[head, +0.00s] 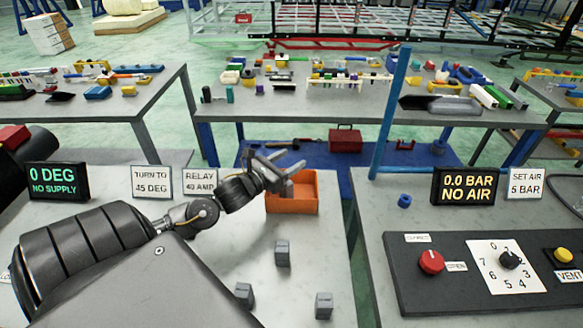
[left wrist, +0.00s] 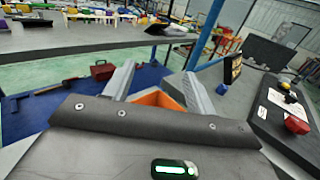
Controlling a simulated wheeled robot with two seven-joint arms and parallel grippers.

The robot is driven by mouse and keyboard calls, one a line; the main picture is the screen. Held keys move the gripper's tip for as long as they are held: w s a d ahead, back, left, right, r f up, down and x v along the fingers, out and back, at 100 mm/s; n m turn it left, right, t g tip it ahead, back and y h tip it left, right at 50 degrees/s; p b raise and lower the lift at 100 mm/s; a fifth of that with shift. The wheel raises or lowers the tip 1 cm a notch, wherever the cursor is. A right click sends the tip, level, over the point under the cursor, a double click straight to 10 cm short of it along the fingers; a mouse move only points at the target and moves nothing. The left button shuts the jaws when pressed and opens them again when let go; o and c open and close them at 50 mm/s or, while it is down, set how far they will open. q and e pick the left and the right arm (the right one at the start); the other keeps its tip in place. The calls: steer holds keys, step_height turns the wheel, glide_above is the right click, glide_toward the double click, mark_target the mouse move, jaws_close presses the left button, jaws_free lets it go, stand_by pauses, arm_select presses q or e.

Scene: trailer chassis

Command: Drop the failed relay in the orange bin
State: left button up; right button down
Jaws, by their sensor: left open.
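The orange bin (head: 293,207) stands at the back right of the near left table. My left gripper (head: 284,168) is above the bin's back left part, with its fingers apart and nothing visible between them. In the left wrist view the fingers of my left gripper (left wrist: 158,77) stand apart, with the orange bin (left wrist: 158,100) showing between and beyond them. Three small grey relay-like blocks stand on the table: one (head: 283,253) in front of the bin, one (head: 244,295) nearer left, one (head: 324,306) nearer right. I cannot tell which failed. The bin's inside is partly hidden. My right gripper is not in view.
A sign reading "RELAY 40 AMP" (head: 200,181), a "TURN TO 45 DEG" sign (head: 151,182) and a display reading "NO SUPPLY" (head: 58,181) stand left of the bin. Right of a gap, another table holds a control panel (head: 420,285). A blue post (head: 391,110) rises behind.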

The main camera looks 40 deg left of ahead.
arm_select(q)
steer(key=s+b, duration=0.2)
steer(key=s, duration=0.8)
steer(key=shift+a+b, duration=0.3)
steer(key=shift+a, duration=0.1)
